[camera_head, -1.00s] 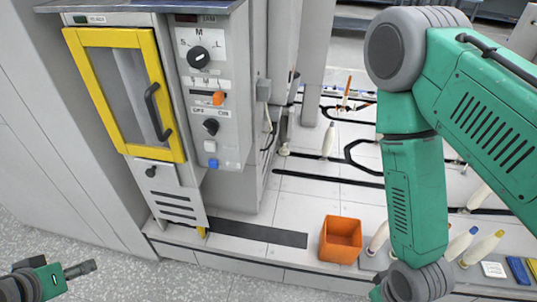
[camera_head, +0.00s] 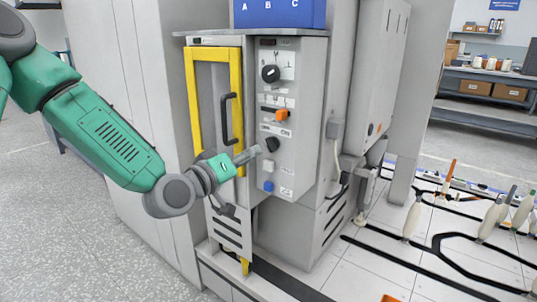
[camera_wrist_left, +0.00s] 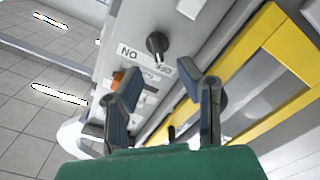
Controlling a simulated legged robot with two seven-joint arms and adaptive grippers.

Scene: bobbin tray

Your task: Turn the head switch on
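The black rotary switch (camera_head: 272,144) with ON and OFF labels is on the grey control panel (camera_head: 290,180), below an orange lever. In the left wrist view the switch (camera_wrist_left: 157,45) appears upside down, beyond my fingertips, with the ON label beside it. My left gripper (camera_head: 250,154) comes in from the left, its fingertips just left of the switch in the head view. In the left wrist view the two fingers of the left gripper (camera_wrist_left: 160,88) are spread with nothing between them. Touch with the switch is not visible. My right gripper is out of view.
A larger black selector knob (camera_head: 270,73) and the orange lever (camera_head: 282,115) sit above the switch; a blue button (camera_head: 268,186) sits below. A yellow-framed door (camera_head: 193,100) with a black handle (camera_head: 227,120) is left of the panel. Pale bobbins (camera_head: 412,218) stand at right.

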